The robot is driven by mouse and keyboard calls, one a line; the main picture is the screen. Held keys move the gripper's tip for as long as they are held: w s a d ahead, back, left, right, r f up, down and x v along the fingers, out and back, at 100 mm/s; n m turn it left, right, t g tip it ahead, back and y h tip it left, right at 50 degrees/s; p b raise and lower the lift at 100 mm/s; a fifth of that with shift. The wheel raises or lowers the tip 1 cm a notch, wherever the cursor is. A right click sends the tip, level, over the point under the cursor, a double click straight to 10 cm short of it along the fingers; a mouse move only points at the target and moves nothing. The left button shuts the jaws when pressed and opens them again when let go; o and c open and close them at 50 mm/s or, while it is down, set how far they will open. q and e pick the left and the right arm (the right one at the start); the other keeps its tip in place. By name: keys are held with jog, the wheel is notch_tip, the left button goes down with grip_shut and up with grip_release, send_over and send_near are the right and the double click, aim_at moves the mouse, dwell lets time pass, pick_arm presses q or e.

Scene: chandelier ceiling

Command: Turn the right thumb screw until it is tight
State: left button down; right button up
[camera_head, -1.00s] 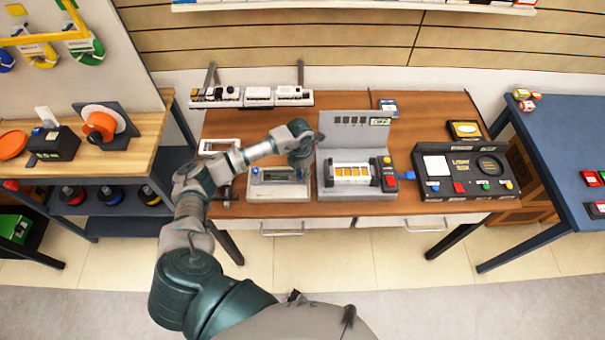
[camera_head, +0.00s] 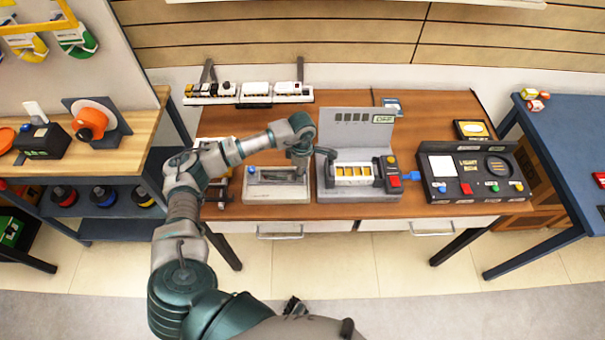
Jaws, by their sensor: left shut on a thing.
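A light grey fixture (camera_head: 277,195) with a recessed window sits on the wooden table, left of centre. My left arm comes in from the left, and its gripper (camera_head: 300,160) points down at the right end of this fixture. The gripper is shut on the right thumb screw there. The screw is hidden behind the gripper and wrist, so its seating cannot be seen. A small blue spot (camera_head: 250,170) shows at the fixture's upper left. My right gripper is not in view.
A grey device with an upright panel (camera_head: 362,130) stands close right of the gripper. A black light box (camera_head: 470,190) is farther right. A white rail (camera_head: 247,96) with small items lies behind.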

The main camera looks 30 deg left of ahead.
pick_arm(q)
jog(key=m+b, duration=0.3)
jog(key=m, duration=0.3)
jog(key=shift+a+f, duration=0.1)
jog(key=m+b, duration=0.3)
jog(key=m, duration=0.4)
jog(key=shift+y, duration=0.3)
jog(key=shift+r+m+b, duration=0.2)
jog(key=shift+m+b, duration=0.3)
jog(key=shift+m, duration=0.6)
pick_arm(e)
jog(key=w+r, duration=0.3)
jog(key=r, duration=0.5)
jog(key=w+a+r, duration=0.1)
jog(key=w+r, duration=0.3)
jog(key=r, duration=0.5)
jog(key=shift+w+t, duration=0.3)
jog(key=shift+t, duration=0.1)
pick_arm(q)
jog(key=c, duration=1.1)
grip_release()
jog(key=shift+o, duration=1)
jog(key=shift+f, duration=0.1)
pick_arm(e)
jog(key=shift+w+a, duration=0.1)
pick_arm(q)
jog(key=shift+r, duration=0.25)
notch_tip(320, 180, up, 11)
jog(key=shift+w+r, duration=0.2)
